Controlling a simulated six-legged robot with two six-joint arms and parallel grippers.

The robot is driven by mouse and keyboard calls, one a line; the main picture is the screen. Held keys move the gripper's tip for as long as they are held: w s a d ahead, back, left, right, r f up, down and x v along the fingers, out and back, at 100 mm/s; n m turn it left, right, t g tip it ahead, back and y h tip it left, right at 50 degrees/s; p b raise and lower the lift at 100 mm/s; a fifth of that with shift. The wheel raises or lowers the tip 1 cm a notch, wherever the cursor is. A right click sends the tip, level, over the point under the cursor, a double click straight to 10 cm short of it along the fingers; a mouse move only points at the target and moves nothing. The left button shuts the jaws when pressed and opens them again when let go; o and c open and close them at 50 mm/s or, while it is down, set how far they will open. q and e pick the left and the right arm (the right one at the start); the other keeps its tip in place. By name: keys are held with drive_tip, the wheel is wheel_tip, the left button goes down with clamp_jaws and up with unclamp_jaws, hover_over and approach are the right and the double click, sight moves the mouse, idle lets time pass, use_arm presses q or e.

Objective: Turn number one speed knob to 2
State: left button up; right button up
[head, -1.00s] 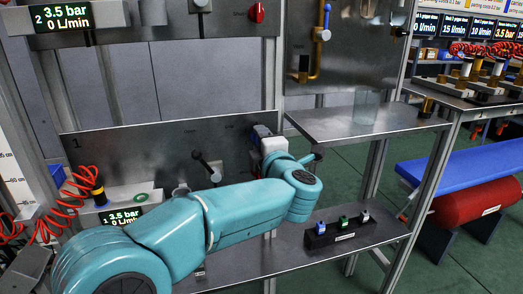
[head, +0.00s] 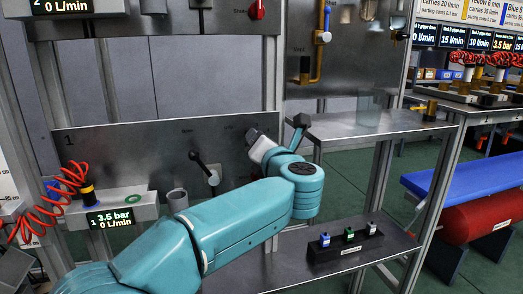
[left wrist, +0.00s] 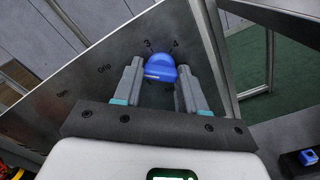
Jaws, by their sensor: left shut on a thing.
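The speed knob (left wrist: 161,68) is blue and sits on the grey metal panel, with the printed numbers 3 and 4 above it in the left wrist view. A pale mark shows on its lower edge. My left gripper (left wrist: 160,72) is shut on the knob, one finger on each side. In the head view my left gripper (head: 252,138) is against the panel marked 1 (head: 110,150), at its right end, and the knob is hidden there. The number 2 cannot be made out. My right gripper is not in view.
A black lever (head: 205,170) stands out from the panel left of my gripper. A readout (head: 110,218) shows 3.5 bar and 0 L/min. A black block (head: 345,250) with small coloured pieces lies on the lower shelf. A metal shelf (head: 350,130) is to the right.

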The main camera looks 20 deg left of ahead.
use_arm(q)
drive_tip(key=shift+n+b, duration=0.35)
drive_tip(key=shift+n, duration=0.45)
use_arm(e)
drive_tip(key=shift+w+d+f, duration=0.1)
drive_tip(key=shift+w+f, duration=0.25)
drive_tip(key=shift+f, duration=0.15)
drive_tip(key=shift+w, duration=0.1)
use_arm(q)
drive_tip(key=o, duration=1.1)
drive_tip(key=shift+c, duration=0.2)
drive_tip(key=p+v, duration=0.2)
drive_tip(key=v, duration=1.4)
drive_tip(key=shift+d, duration=0.15)
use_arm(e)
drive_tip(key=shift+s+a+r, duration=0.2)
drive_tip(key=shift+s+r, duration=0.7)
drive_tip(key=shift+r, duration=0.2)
use_arm(q)
drive_tip(key=shift+s, duration=0.15)
